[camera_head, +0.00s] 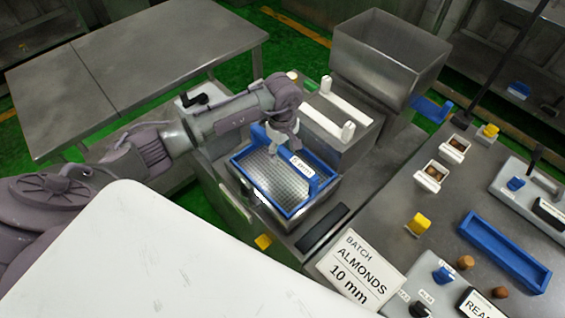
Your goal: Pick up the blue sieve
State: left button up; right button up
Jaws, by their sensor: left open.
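The blue sieve (265,188) is a square blue frame with a grey mesh, seated in a grey machine near the middle of the head view. A white label on it reads "5 mm". My left arm comes in from the left, and my left gripper (277,156) is open over the sieve's far side, near the label. I cannot tell whether its fingers touch the frame. My right gripper is not in view.
A steel hopper (388,60) stands behind the machine. A sign (352,275) reads "BATCH ALMONDS 10 mm". On the right bench are a blue tray (503,252), small white boxes (432,176) and knobs. A bare grey table (140,62) stands at the back left.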

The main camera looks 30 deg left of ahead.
pick_arm(q)
grip_shut()
jog(key=shift+w+r, duration=0.1)
jog(key=shift+r, duration=0.05)
dwell(0.4)
